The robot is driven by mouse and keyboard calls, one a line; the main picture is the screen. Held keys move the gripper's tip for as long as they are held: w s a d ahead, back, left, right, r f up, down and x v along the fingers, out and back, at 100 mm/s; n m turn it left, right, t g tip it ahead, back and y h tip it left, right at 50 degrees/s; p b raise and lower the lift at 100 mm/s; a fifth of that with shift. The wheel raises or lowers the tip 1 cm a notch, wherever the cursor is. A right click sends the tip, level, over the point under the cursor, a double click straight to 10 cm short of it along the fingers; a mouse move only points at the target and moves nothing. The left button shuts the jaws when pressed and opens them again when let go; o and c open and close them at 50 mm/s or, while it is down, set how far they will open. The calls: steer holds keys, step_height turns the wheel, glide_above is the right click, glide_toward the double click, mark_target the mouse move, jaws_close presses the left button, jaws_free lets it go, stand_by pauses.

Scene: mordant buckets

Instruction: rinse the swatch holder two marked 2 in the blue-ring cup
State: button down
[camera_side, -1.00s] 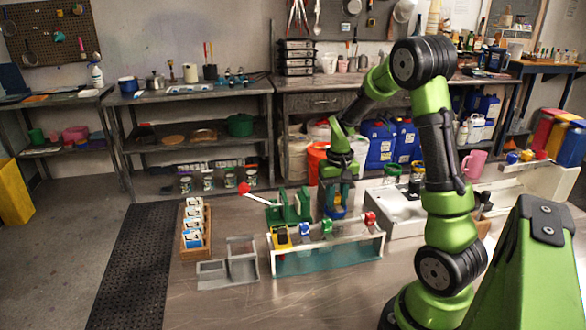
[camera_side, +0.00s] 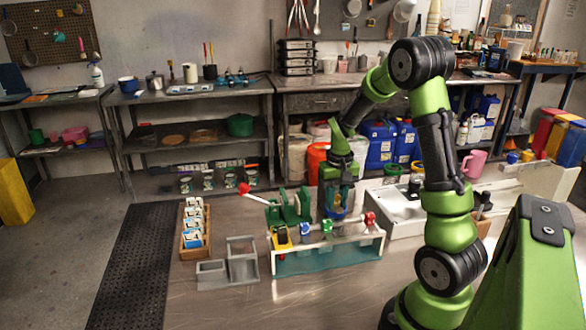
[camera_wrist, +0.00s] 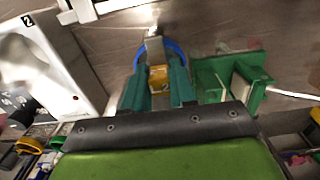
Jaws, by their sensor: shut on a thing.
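My gripper (camera_side: 337,198) is low over the bench, behind the long trough. In the wrist view its two teal fingers (camera_wrist: 156,92) are closed on swatch holder two, a yellow block (camera_wrist: 158,78) marked 2 with a grey metal part beyond it. The blue ring of the blue-ring cup (camera_wrist: 178,52) curves around the far side of the holder. In the side view the cup's blue ring (camera_side: 336,213) shows just below the fingers. The fingers and trough hide most of the cup, so I cannot tell how deep the holder is.
A green stand (camera_side: 289,207) with a red-knobbed lever is close left of my gripper. The long white-framed trough (camera_side: 330,258) with coloured fittings is in front. A white basin (camera_side: 402,222) is to the right. A wooden card rack (camera_side: 194,240) and grey tray (camera_side: 241,265) are at left.

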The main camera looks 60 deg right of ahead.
steer(key=shift+r, duration=0.15)
steer(key=shift+r, duration=0.25)
steer(key=shift+f, duration=0.2)
steer(key=shift+f, duration=0.2)
steer(key=shift+r, duration=0.1)
steer(key=shift+r, duration=0.3)
steer(key=shift+f, duration=0.15)
steer(key=shift+f, duration=0.25)
steer(key=shift+r, duration=0.15)
